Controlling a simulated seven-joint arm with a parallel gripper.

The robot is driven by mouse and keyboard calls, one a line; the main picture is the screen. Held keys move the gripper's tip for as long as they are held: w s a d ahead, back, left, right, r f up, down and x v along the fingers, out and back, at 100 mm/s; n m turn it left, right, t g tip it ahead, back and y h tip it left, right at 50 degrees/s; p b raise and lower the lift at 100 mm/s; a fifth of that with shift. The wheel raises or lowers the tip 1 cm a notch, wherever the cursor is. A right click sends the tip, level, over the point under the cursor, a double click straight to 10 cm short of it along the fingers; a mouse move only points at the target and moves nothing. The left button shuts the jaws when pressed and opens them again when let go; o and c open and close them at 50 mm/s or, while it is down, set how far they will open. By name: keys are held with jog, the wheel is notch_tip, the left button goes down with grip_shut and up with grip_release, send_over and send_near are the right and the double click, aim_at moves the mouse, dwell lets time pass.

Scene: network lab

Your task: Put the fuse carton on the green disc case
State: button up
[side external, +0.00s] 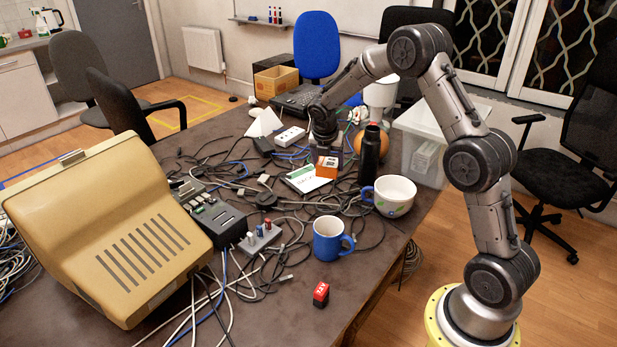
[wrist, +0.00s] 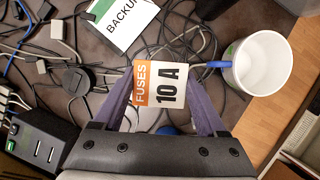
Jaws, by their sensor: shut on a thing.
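My gripper (side external: 326,155) is shut on the fuse carton (side external: 327,168), a small orange and white box. In the wrist view the carton (wrist: 160,84) sits between the two fingers with its "FUSES 10 A" face towards the camera. The green disc case (side external: 300,183), white with a green band and marked "BACKUP", lies flat among cables on the table. In the side view the carton overlaps its right part. In the wrist view the case (wrist: 116,28) is above and left of the carton, with a gap between them. The carton's height above the table is hard to tell.
A white cup (side external: 392,197) with a blue handle and a dark bottle (side external: 370,152) stand close on the right. Cables cover much of the table; a beige monitor (side external: 110,235) fills the left.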

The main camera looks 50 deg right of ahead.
jog(key=w+d+f, duration=0.1)
jog(key=w+f, duration=0.1)
jog(key=w, duration=0.1)
jog(key=w+d+f, duration=0.2)
jog(key=w+f, duration=0.1)
jog(key=w, duration=0.1)
jog(key=w+d+f, duration=0.1)
jog(key=w+f, duration=0.2)
jog(key=shift+w+d+f, duration=0.1)
jog(key=shift+w+d, duration=0.1)
jog(key=shift+d, duration=0.2)
jog(key=shift+w+d+f, duration=0.15)
jog(key=shift+w+f, duration=0.2)
jog(key=shift+f, duration=1.65)
jog(key=shift+f, duration=0.1)
jog(key=o, duration=1.5)
jog(key=shift+o, duration=0.2)
